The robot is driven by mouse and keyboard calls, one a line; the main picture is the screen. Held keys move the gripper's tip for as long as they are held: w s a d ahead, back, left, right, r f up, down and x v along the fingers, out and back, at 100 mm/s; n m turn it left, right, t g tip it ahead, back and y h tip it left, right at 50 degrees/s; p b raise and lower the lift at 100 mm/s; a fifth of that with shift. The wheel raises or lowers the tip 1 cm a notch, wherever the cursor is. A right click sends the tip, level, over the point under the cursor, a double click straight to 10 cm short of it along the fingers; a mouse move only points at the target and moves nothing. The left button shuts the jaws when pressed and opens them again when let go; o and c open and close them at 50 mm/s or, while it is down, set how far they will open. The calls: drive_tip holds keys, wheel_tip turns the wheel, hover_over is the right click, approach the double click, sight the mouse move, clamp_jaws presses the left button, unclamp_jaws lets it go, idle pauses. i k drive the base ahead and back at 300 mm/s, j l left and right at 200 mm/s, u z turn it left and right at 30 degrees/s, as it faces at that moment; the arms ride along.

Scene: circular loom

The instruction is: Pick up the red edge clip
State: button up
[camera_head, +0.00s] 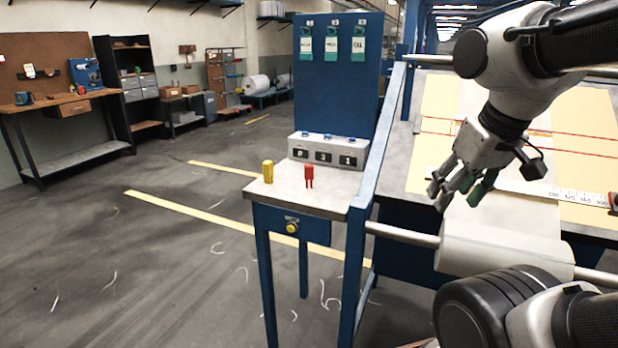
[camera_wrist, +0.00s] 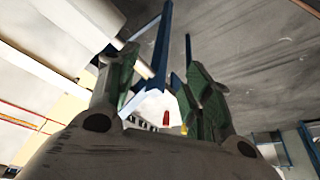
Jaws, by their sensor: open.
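The red edge clip (camera_head: 309,176) stands upright on the small grey-topped table (camera_head: 330,188), near its middle. In the wrist view the red clip (camera_wrist: 166,118) shows small and far off, in the gap between my fingers. My gripper (camera_head: 457,196) is open and empty. It hangs over the loom's white roll, to the right of the red clip, higher up and well apart from it. In the wrist view my gripper's green-padded fingers (camera_wrist: 158,85) are spread apart.
A yellow clip (camera_head: 268,171) stands left of the red one. A grey counter box (camera_head: 328,151) sits behind them, before a blue panel (camera_head: 335,70). A blue slanted rail (camera_head: 378,140) runs between my gripper and the table. The floor at left is open.

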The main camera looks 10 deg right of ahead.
sight(308, 169)
drive_tip(key=i+j+z, duration=0.2)
drive_tip(key=i+j, duration=0.15)
drive_tip(key=i+j+z, duration=0.2)
drive_tip(key=j, duration=0.3)
drive_tip(key=i+j+z, duration=0.25)
drive_tip(key=i+j, duration=0.15)
drive_tip(key=j, duration=0.1)
